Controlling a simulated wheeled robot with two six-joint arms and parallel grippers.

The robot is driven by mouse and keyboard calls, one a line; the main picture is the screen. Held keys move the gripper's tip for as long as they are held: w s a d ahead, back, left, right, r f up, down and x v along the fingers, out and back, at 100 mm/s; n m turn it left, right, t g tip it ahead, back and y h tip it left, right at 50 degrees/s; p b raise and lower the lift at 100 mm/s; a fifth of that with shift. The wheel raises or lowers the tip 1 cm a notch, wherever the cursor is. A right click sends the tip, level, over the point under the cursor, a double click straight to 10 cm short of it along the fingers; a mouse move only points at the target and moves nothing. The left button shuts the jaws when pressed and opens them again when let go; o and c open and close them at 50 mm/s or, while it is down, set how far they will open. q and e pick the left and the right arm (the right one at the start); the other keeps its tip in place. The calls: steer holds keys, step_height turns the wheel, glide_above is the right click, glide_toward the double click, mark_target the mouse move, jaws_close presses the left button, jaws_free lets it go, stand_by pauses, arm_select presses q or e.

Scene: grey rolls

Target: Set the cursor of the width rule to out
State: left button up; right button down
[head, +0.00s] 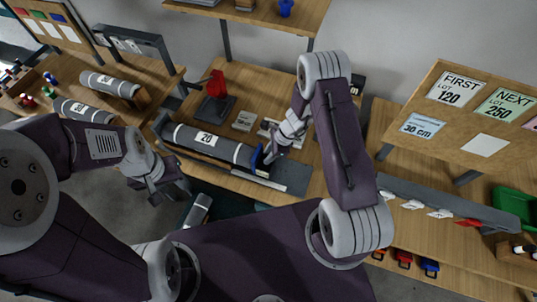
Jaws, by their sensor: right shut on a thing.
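The width rule (268,184) is a pale strip along the front edge of the middle bench, in front of a dark grey roll (180,135) labelled 20. A blue upright piece (256,160), which looks like the cursor, stands at the roll's right end. My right gripper (267,154) reaches down over the bench and is shut on this blue piece; its fingertips are small and partly hidden. No "out" mark is readable on the rule. My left gripper (172,191) hangs in front of the bench, left of the rule, clear of it; its finger gap is unclear.
A red tool on a dark base (214,101) stands behind the roll. More grey rolls (110,84) lie on the left bench. A sign board (455,118) with FIRST 120, NEXT 250 and 30 cm cards stands at right, with a green bin (514,205) below.

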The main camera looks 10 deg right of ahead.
steer(key=shift+d, duration=0.1)
steer(key=s+d+b, duration=0.4)
steer(key=s+d, duration=0.2)
steer(key=d, duration=0.4)
steer(key=shift+s, duration=0.35)
steer(key=c, duration=1.1)
jaws_free()
steer(key=shift+c, duration=0.2)
steer(key=shift+r, duration=0.15)
